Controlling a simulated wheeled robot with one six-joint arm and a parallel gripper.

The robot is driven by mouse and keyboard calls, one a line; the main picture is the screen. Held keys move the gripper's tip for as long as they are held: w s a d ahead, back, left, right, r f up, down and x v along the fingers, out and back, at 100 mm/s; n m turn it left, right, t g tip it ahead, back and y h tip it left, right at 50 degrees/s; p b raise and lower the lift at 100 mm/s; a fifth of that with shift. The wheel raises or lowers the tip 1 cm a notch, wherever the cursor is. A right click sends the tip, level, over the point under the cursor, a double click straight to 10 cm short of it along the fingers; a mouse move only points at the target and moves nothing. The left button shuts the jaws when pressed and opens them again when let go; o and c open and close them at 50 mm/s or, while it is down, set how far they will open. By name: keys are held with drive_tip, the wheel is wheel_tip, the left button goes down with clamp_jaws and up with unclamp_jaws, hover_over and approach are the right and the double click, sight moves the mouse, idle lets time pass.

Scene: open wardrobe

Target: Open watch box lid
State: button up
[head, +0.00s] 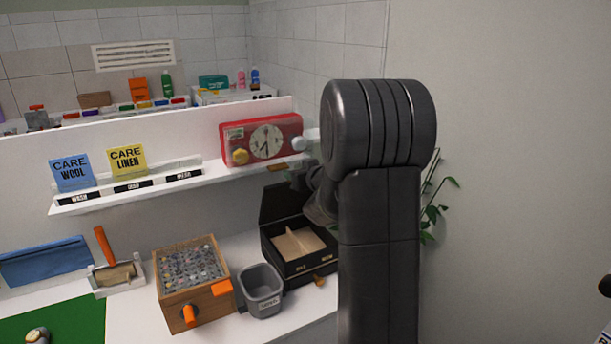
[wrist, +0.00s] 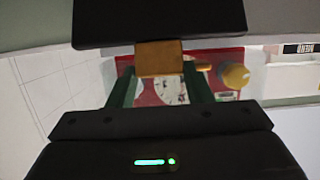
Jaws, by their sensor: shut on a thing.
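The black watch box (head: 308,262) stands on the white counter with its lid (head: 281,203) raised about upright at the back. Tan dividers (head: 298,243) show inside the box. In the wrist view the dark lid (wrist: 160,20) fills the top, and a tan tab (wrist: 160,58) sticks out from its edge. My gripper (wrist: 161,72) is shut on this tab, with a green finger on each side. In the head view my arm hides the gripper and the box's right side.
A red clock (head: 262,140) sits on the shelf (head: 130,192) just behind the raised lid. A grey bin (head: 262,291) stands close left of the box, beside a wooden box of buttons (head: 193,272). A plant (head: 435,205) and bare wall are at right.

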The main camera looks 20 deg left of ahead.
drive_tip(key=shift+r, duration=0.3)
drive_tip(key=o, duration=1.3)
drive_tip(key=shift+c, duration=0.2)
drive_tip(key=shift+o, duration=0.7)
drive_tip(key=shift+f, duration=0.15)
drive_tip(key=v, duration=1.3)
drive_tip(key=shift+s+d, duration=0.15)
drive_tip(key=shift+d, duration=0.25)
drive_tip(key=shift+c, duration=0.2)
